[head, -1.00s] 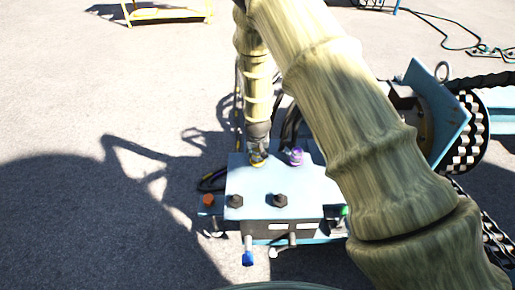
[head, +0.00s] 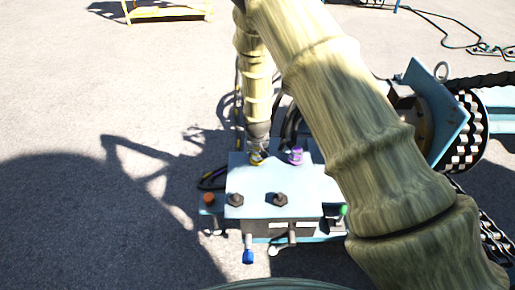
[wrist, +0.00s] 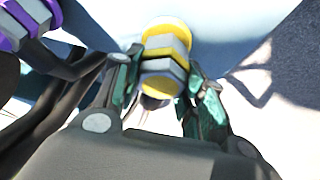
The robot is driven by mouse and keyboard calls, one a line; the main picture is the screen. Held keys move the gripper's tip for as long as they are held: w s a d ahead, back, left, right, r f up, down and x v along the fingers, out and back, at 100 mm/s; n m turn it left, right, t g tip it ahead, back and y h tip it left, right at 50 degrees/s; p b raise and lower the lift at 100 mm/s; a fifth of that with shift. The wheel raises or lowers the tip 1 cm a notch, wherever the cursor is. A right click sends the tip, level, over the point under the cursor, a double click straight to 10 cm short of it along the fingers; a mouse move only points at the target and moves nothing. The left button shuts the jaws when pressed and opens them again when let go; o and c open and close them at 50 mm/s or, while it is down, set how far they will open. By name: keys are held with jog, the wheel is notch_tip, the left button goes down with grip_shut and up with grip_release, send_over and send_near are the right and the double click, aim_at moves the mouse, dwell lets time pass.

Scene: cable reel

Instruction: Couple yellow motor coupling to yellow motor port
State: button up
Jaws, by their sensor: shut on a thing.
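My gripper (wrist: 165,70) is shut on the yellow motor coupling (wrist: 162,84), a grey hexagonal body with yellow bands, in the wrist view. Just beyond the coupling, in line with it, is the yellow motor port (wrist: 167,25) on the light blue box. The two look touching or very close; I cannot tell whether they are locked together. In the head view my gripper (head: 258,145) points down at the box's rear top, with yellow (head: 257,159) showing beneath it. My fingers and arm hide most of the coupling there.
A purple fitting (head: 296,155) stands right of my gripper on the light blue box (head: 255,180). Two black knobs (head: 280,199) are nearer the front, with levers below, one blue-tipped (head: 248,257). Dark hoses run behind. The cable reel (head: 468,130) is at right; open ground lies left.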

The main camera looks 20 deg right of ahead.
jog(key=shift+f, duration=0.45)
jog(key=o, duration=1.2)
jog(key=shift+v, duration=6.05)
